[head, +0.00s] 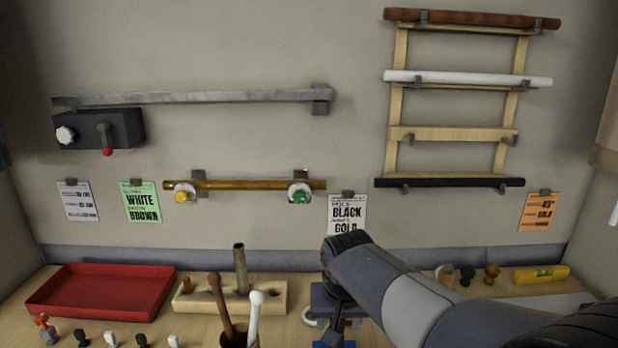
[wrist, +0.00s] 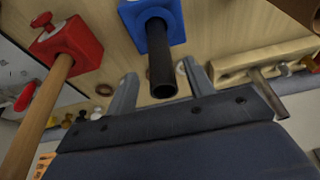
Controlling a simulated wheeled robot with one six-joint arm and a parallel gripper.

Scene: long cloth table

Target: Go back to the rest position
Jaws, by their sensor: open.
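My gripper (wrist: 158,84) is open in the wrist view, its two grey fingers apart. A black tube (wrist: 162,72) standing in a blue block (wrist: 139,22) shows between the fingers, with visible space on both sides. I cannot tell how deep the tube sits between them. In the head view my arm reaches in from the lower right, and my gripper (head: 334,305) points down over the bench. A sliver of the blue block (head: 334,345) shows below it at the bottom edge. The arm hides part of the bench there.
A red tray (head: 100,290), a wooden holder (head: 205,300) with an upright tube and a brown cup (head: 240,338) with rods stand left of my arm. A red block (wrist: 78,45) holds a wooden rod. A yellow level (head: 540,274) lies right. Wall racks (head: 397,100) hang behind.

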